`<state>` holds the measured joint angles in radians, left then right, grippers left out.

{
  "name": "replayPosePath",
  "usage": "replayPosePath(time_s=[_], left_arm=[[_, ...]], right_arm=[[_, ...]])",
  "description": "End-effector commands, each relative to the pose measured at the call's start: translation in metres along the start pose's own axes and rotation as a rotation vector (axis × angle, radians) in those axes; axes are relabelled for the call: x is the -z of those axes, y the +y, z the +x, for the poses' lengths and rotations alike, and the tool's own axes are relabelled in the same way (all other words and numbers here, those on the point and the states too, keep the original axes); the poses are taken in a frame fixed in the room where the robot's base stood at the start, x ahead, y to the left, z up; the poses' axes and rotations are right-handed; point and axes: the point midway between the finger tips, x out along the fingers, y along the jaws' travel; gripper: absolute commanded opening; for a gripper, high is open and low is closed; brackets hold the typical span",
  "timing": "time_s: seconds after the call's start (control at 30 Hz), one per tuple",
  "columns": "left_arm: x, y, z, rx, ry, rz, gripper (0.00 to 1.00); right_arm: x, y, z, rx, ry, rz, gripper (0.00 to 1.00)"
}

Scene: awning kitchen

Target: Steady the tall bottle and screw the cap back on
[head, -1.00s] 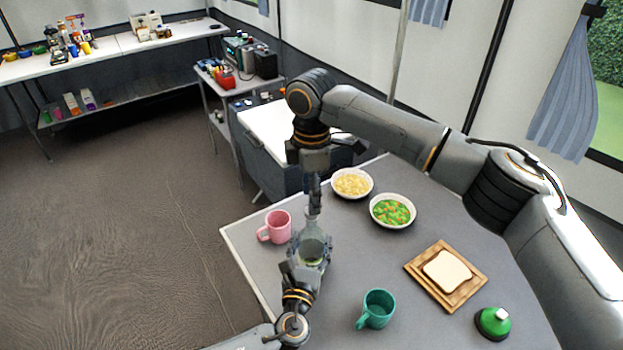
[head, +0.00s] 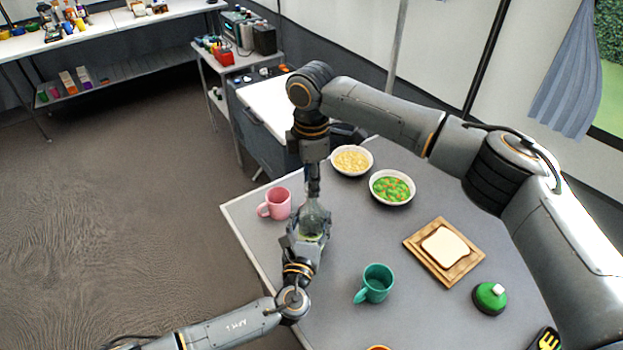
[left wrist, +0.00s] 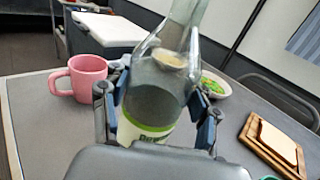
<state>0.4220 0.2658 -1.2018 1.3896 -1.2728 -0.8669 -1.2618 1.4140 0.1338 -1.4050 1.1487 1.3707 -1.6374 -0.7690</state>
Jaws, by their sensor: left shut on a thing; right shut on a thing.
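The tall clear glass bottle (head: 314,217) with a green and white label stands on the grey table. In the left wrist view the bottle (left wrist: 155,100) fills the middle, slightly tilted in the picture, its top out of frame. My left gripper (head: 306,238) is shut around the bottle's body, a finger on each side. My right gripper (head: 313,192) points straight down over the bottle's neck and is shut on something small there. The cap is hidden between its fingers, so I cannot tell how it sits on the neck.
A pink mug (head: 276,204) stands close left of the bottle. A teal mug (head: 377,283), a bread board (head: 444,275), a green dome with a white knob (head: 490,297) and two food bowls (head: 352,160) (head: 392,187) stand to the right. The table's left edge (head: 244,252) is near.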

Motion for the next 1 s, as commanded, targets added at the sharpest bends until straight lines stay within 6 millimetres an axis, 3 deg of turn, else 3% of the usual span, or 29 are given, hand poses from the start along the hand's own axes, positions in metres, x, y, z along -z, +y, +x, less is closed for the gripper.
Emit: replayPosePath(time_s=[0.17, 0.47, 0.63, 0.67, 0.73, 0.77, 1.0], left_arm=[[0.0003, 0.0001, -0.0001, 0.0, 0.0, 0.001, 0.0], [0.0002, 0.0, -0.0001, 0.0, 0.0, 0.001, 0.0], [0.0002, -0.0001, -0.0002, 0.0, 0.0, 0.001, 0.0], [0.0002, -0.0001, -0.0002, 0.0, 0.0, 0.001, 0.0], [0.0002, -0.0001, -0.0002, 0.0, 0.0, 0.001, 0.0], [0.0002, -0.0001, -0.0002, 0.0, 0.0, 0.001, 0.0], [0.0003, -0.0001, -0.0002, 0.0, 0.0, 0.001, 0.0]], right_arm=[[0.0008, -0.0003, 0.0009, 0.001, 0.003, 0.14, 0.0], [0.0014, -0.0006, 0.0009, 0.002, 0.003, 0.692, 0.0], [0.0005, 0.0, 0.0004, -0.001, 0.001, 0.718, 0.0], [0.0005, 0.0, 0.0003, -0.001, 0.001, 0.717, 0.31], [0.0005, 0.0, 0.0003, -0.001, 0.001, 0.717, 0.45], [0.0005, 0.0, 0.0003, -0.001, 0.001, 0.716, 0.49], [0.0003, 0.0, 0.0003, -0.001, 0.001, 0.715, 0.49]])
